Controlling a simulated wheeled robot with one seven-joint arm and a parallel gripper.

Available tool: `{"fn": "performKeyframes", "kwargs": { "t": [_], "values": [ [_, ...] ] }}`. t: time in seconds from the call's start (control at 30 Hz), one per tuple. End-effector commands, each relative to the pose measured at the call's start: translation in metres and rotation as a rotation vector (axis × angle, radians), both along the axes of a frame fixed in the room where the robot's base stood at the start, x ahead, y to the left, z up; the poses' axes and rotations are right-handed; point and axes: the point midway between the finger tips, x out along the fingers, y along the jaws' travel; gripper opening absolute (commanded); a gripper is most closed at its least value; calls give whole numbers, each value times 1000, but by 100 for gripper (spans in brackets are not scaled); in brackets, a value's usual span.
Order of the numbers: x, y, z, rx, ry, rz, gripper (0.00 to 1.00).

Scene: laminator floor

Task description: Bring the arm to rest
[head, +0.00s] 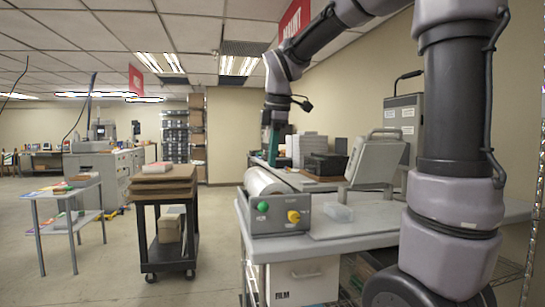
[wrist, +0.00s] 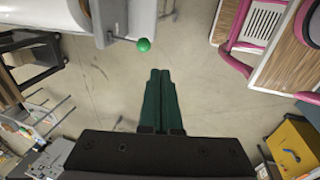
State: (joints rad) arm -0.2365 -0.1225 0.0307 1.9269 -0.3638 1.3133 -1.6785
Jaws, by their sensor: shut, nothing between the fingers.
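My gripper (head: 272,160) hangs from my raised arm in the head view, with its green fingers pointing down behind the laminator. In the wrist view the two green fingers (wrist: 160,74) lie side by side, shut and empty, with bare floor beyond their tips. My arm reaches from the right side of the head view up over the grey table and bends down at the gripper. The fingers touch nothing in the wrist view.
The laminator (head: 278,222) with green and yellow knobs stands on a grey table (head: 345,232). A black cart (head: 164,228) and a small side table (head: 42,196) stand left. In the wrist view a green ball knob (wrist: 143,45) is near the fingers and pink-framed furniture (wrist: 236,45) is right.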

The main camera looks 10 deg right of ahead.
Motion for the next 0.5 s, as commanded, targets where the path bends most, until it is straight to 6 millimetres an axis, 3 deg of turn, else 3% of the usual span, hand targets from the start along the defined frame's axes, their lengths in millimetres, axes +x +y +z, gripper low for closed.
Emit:
{"fn": "performKeyframes", "kwargs": {
  "t": [0.5],
  "values": [
    [-7,-5,1,23,-9,-66,0]
  ]
}}
